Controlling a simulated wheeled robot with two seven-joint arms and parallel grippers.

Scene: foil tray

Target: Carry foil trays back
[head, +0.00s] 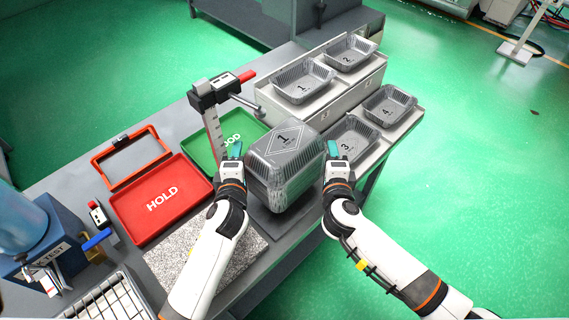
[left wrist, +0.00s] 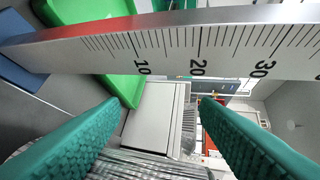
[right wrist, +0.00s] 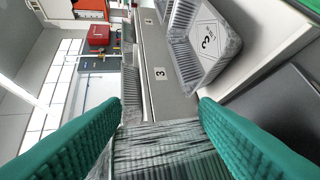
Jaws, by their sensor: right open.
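A tall stack of foil trays (head: 290,182), its top marked 1, stands on the bench between my two grippers. Single foil trays sit on a stepped rack: tray 1 (head: 303,82) and tray 2 (head: 350,52) on the upper step, tray 3 (head: 350,142) and tray 4 (head: 389,106) on the lower. My left gripper (head: 232,157) is open at the stack's left side; its wrist view shows ribbed foil (left wrist: 150,165) low between the fingers. My right gripper (head: 335,158) is open at the right side, with foil (right wrist: 165,150) between its fingers. Contact is unclear.
A height gauge with a ruler (head: 214,125) stands just behind my left gripper. A green tray (head: 228,128), a red HOLD tray (head: 160,200) and an orange frame (head: 130,157) lie left. A blue test device (head: 45,245) and a speckled slab (head: 190,258) are nearer.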

